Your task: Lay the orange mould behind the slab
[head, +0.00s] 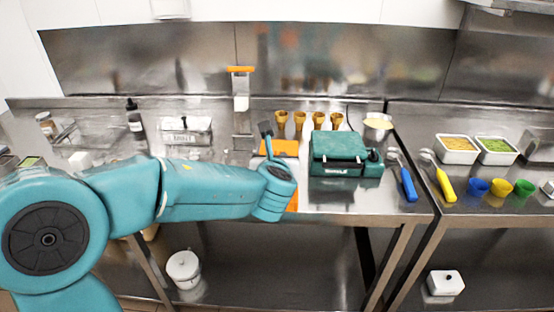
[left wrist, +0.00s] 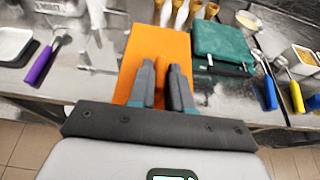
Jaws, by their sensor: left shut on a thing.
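The orange mould (head: 282,147) is a flat orange piece at the middle of the counter, partly hidden behind my left gripper in the head view. In the left wrist view the mould (left wrist: 158,48) stretches out in front of the fingers. My left gripper (head: 266,130) is shut on it, with its dark fingers (left wrist: 162,80) at the near part of the mould. I cannot tell whether the mould touches the counter. No thing shows clearly as the slab. My right gripper is not in view.
A teal box (head: 338,153) stands close to the right of the mould. Several brown cones (head: 300,122) stand behind it. A clear dispenser with an orange top (head: 240,85) is at the back. A blue-handled scoop (head: 408,182) lies at the right.

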